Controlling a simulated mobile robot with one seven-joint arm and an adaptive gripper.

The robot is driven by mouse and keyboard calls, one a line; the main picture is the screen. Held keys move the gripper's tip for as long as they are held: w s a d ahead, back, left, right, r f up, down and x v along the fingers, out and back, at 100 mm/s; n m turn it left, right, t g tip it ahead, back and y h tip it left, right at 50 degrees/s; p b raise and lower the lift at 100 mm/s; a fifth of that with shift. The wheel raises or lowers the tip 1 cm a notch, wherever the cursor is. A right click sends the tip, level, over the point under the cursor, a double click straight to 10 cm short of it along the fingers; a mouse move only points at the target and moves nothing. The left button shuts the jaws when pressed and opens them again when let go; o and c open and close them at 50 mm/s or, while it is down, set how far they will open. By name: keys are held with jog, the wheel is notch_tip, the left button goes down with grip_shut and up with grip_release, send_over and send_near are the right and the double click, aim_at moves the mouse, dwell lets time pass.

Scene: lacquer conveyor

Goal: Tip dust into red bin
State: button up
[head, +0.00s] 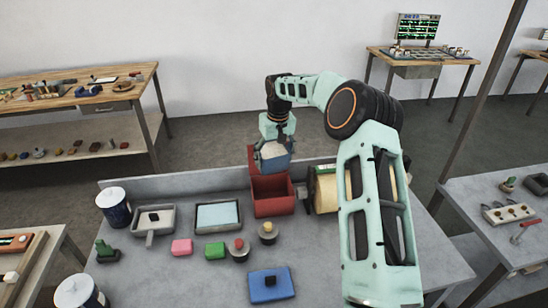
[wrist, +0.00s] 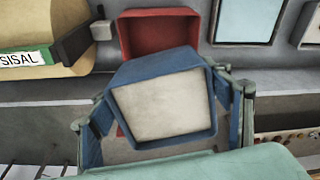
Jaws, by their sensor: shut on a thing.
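My gripper (head: 273,150) is shut on a small blue box (wrist: 124,78), with one finger on each side of it in the wrist view. The box has a pale inner face, and its opening faces the wrist camera. I cannot tell whether the pale surface is dust or a bare bottom. In the head view the held box (head: 272,161) is above the back of the red bin (head: 273,207). The bin stands open at the back of the grey table. In the wrist view the bin (wrist: 160,35) shows just beyond the box, partly hidden by it.
A cream roll labelled SISAL (wrist: 40,40) stands beside the bin, right of it in the head view. Left of the bin are a tray with pale blue liner (head: 218,216) and a grey scoop-like tray (head: 152,218). Blocks, weights and a blue pad (head: 270,286) lie in front.

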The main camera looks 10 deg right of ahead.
aim_at(276, 171)
jog(key=shift+s+f+t+y+b, duration=0.1)
jog(key=shift+f+t+y+b, duration=0.3)
jog(key=shift+t, duration=0.7)
jog(key=shift+s+f+t+y+p, duration=0.15)
jog(key=shift+f+t, duration=0.4)
jog(key=shift+t, duration=0.55)
jog(key=shift+w+f+t+p, duration=0.1)
jog(key=shift+f+t+p, duration=0.15)
jog(key=shift+t, duration=0.45)
jog(key=shift+f+y+b, duration=0.25)
jog(key=shift+f+b, duration=0.1)
jog(key=shift+b, duration=0.35)
jog(key=shift+f+t+b, duration=0.15)
jog(key=shift+t+b, duration=0.45)
jog(key=shift+b, duration=0.3)
jog(key=shift+w+t+b, duration=0.1)
jog(key=shift+t+b, duration=0.2)
jog(key=shift+b, duration=0.5)
jog(key=t+b, duration=0.1)
jog(key=b, duration=0.5)
jog(key=t+y+b, duration=0.1)
jog(key=t+b, duration=0.1)
jog(key=b, duration=0.3)
jog(key=shift+w+f+b, duration=0.2)
jog(key=shift+f+b, duration=0.05)
jog(key=shift+b, duration=0.1)
